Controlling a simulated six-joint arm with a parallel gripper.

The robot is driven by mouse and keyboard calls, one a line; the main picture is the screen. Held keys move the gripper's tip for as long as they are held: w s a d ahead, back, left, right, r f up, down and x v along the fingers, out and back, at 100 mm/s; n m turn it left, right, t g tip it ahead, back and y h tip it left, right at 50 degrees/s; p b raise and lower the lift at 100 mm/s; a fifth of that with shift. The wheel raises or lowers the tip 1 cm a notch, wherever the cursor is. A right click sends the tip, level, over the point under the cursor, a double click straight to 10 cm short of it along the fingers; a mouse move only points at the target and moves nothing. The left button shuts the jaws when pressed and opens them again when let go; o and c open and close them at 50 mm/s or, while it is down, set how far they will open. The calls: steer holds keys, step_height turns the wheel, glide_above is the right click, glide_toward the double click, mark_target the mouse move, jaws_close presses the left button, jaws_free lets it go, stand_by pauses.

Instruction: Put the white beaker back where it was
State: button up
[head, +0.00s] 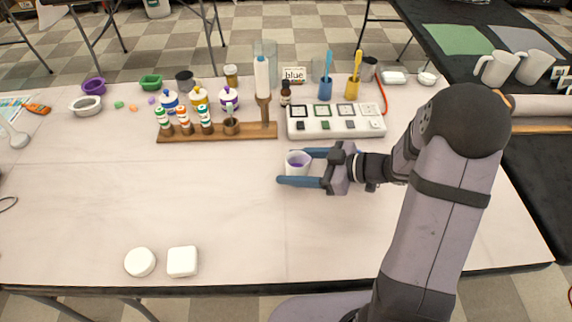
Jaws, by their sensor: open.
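The white beaker (297,170) stands upright on the table in the middle of the head view, with purple liquid inside. My gripper (290,167) comes from the right, its two blue fingers on the far and near sides of the beaker. The fingers are open around it, and the near finger covers part of its lower side. I cannot tell whether either finger touches it.
Behind are a wooden rack (218,132) with bottles and a white panel (335,122) with several square pads. Blue (325,88) and yellow (352,88) cups with tools stand behind the panel. A round (140,262) and a square white piece (182,262) lie at front left. The table's left middle is clear.

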mark_target(308, 166)
steer(key=v, duration=0.9)
steer(key=shift+p, duration=0.4)
steer(key=w+d+t+h+p, duration=0.1)
steer(key=w, duration=0.1)
steer(key=w+d+r+m+t+h, duration=0.1)
steer(key=w, duration=0.1)
steer(key=w+d+r+t+h+p, duration=0.1)
steer(key=w, duration=0.1)
steer(key=shift+w+d+r+m+p, duration=0.1)
steer(key=shift+w+r+m+p, duration=0.1)
steer(key=shift+m+p, duration=0.15)
steer(key=w+d+r+m+t+h+p, duration=0.1)
steer(key=w+d+r+m+h+p, duration=0.1)
steer(key=d+r+m+h+p, duration=0.6)
steer(key=s+a+m+g+p, duration=0.2)
steer(key=s+a+g+p, duration=0.1)
steer(key=s, duration=0.9)
steer(key=s+a+m+g+h+p, duration=0.1)
steer(key=s+a+g+p, duration=0.2)
steer(key=s, duration=0.8)
steer(key=a+r+g, duration=0.1)
steer(key=a+g, duration=0.1)
steer(key=g, duration=0.1)
steer(key=shift+s+a+m+p, duration=0.35)
steer(key=shift+s+a, duration=0.05)
